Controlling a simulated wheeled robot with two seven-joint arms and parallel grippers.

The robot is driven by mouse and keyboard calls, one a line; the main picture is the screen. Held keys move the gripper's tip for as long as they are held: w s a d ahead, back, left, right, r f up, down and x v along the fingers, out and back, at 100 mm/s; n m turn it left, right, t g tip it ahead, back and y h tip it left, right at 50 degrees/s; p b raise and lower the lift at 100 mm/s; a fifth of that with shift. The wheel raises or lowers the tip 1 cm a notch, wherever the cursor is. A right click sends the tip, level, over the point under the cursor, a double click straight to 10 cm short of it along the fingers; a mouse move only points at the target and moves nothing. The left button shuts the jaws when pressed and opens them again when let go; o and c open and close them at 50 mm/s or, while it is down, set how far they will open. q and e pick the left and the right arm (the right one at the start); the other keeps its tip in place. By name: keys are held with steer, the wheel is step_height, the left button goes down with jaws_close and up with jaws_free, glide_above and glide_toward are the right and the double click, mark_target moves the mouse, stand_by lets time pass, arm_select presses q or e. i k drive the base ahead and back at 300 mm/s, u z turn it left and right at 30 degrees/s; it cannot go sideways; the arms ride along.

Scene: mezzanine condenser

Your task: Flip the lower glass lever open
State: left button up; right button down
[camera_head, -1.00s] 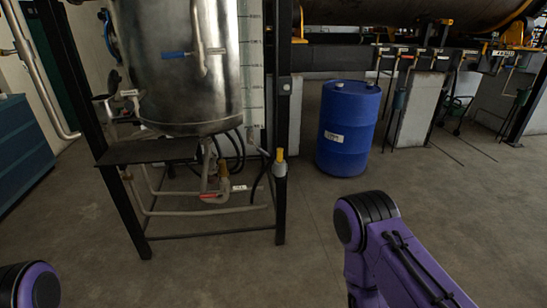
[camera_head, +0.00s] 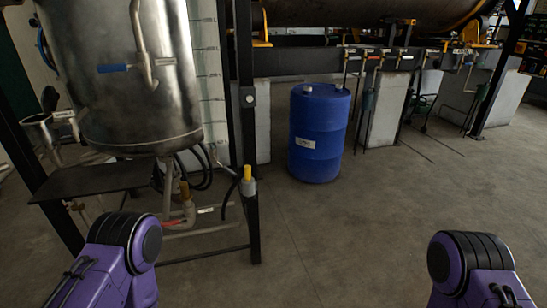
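A steel tank (camera_head: 140,90) stands at the left, with a tall marked sight-glass strip (camera_head: 209,75) behind its right side. A small yellow upright handle (camera_head: 247,172) sits on a grey fitting low on the black post; I cannot tell if it is the lower glass lever. A blue lever (camera_head: 113,68) lies level on the pipe in front of the tank. A red handle (camera_head: 148,219) shows on the piping under the tank. Only purple arm links of mine show at the bottom, apart from all of these; neither gripper is in view.
A black frame post (camera_head: 246,110) stands right of the tank, and a dark plate (camera_head: 85,182) lies under it. A blue drum (camera_head: 319,135) stands right of the post. The floor (camera_head: 330,240) in front and to the right is clear.

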mark_target(224, 169)
steer(key=z, duration=0.2)
steer(key=i, duration=0.8)
steer(key=u, duration=0.8)
steer(key=i, duration=0.55)
steer(key=u, duration=0.6)
